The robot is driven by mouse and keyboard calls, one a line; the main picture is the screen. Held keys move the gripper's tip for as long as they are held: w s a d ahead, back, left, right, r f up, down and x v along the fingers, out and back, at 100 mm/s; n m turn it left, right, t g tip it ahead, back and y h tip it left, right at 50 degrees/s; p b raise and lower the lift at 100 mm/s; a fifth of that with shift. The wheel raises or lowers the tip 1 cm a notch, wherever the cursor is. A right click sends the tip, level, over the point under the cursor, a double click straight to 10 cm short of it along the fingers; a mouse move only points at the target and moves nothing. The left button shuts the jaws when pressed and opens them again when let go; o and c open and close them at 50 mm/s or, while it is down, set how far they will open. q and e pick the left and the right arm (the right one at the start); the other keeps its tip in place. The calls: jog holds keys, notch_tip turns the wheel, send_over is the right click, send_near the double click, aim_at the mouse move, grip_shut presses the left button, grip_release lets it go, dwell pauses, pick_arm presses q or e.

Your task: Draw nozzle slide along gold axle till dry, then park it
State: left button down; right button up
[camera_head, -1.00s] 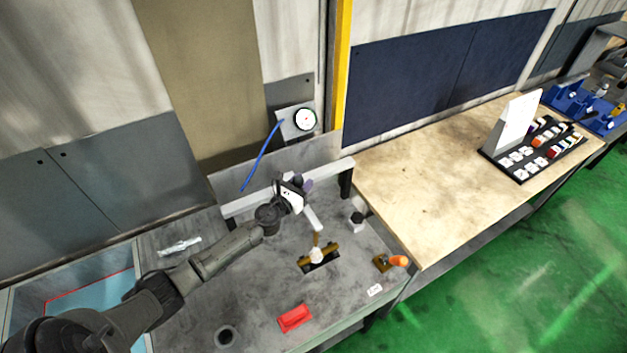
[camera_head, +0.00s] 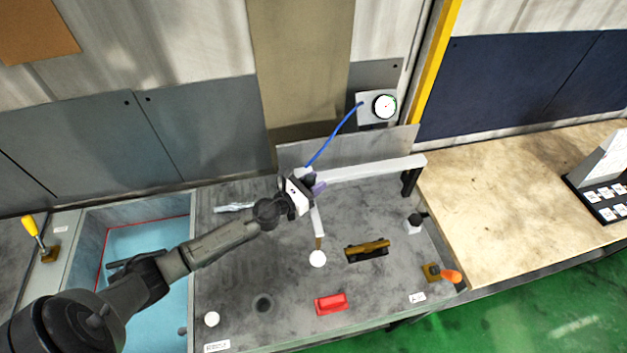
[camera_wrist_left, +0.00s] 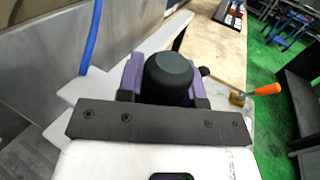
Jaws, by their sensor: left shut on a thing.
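The nozzle slide has a white arm (camera_head: 316,220) hanging down to a brownish tip, with a white round spot just below it. The slide sits on the white rail (camera_head: 375,171), left of the gold axle (camera_head: 367,248). The axle lies level in a dark holder on the grey bench. My left gripper (camera_head: 308,185) is at the top of the slide. In the left wrist view its purple jaws are shut on the slide's black round knob (camera_wrist_left: 168,78). Much of the slide is hidden behind my gripper. My right gripper is not in view.
A blue hose (camera_head: 335,134) runs from the gauge (camera_head: 384,106) down to the slide. A red block (camera_head: 331,303), a black-and-white post (camera_head: 414,223) and an orange-handled lever (camera_head: 449,276) stand on the bench. A blue basin (camera_head: 150,250) is at left, a wooden table at right.

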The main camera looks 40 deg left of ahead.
pick_arm(q)
jog(key=shift+r, duration=0.1)
jog(key=c, duration=1.2)
grip_release()
jog(key=shift+o, duration=1.4)
jog(key=shift+s+a, duration=0.2)
jog(key=shift+s, duration=0.05)
jog(key=shift+o, duration=0.7)
jog(key=shift+w, duration=0.1)
jog(key=shift+s+f, duration=0.2)
jog(key=shift+s, duration=0.4)
jog(key=s+a+b, duration=0.1)
jog(key=s+b, duration=0.2)
jog(key=s, duration=0.9)
jog(key=shift+s+a+b, duration=0.25)
jog(key=shift+a+b, duration=0.05)
jog(key=shift+a, duration=0.05)
